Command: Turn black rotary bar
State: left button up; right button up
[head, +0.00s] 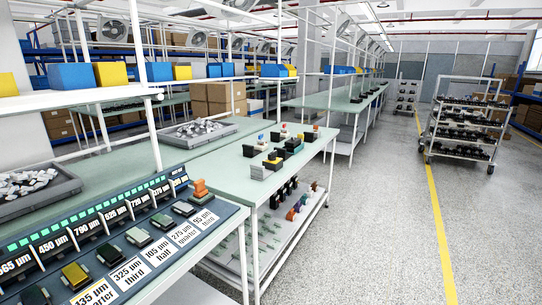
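I cannot make out a black rotary bar for certain. A dark test board (100,258) at the lower left carries a row of slots with labels such as "450 µm" and "790 µm". Several small breaker-like blocks stand on its front, among them a yellow and black one (75,275), a pale green one (138,237) and an orange-topped one (200,188). Dark breakers (292,144) stand on the green table beyond. Neither of my grippers is in view.
A grey tray of white parts (38,190) sits at the left, another (195,132) further back. A wheeled rack (463,130) stands at the right. The grey floor (375,235) right of the tables is clear, with a yellow line (436,220).

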aim_at(272, 156)
jog(key=i+u, duration=0.1)
jog(key=u, duration=0.45)
jog(key=i+l+u, duration=0.4)
jog(key=l+u, duration=0.2)
jog(key=i+l+u, duration=0.15)
jog(key=l+u, duration=0.15)
jog(key=i+l+u, duration=0.1)
jog(key=l+u, duration=0.2)
jog(key=l, duration=0.2)
jog(key=i+l, duration=0.15)
jog(key=l, duration=0.55)
jog(key=i+l+u, duration=0.1)
jog(key=l, duration=0.55)
jog(key=i+l, duration=0.15)
jog(key=l, duration=0.55)
jog(key=i+l+u, duration=0.1)
jog(key=l, duration=0.6)
jog(key=i+l, duration=0.1)
jog(key=l, duration=0.6)
jog(key=u, duration=0.05)
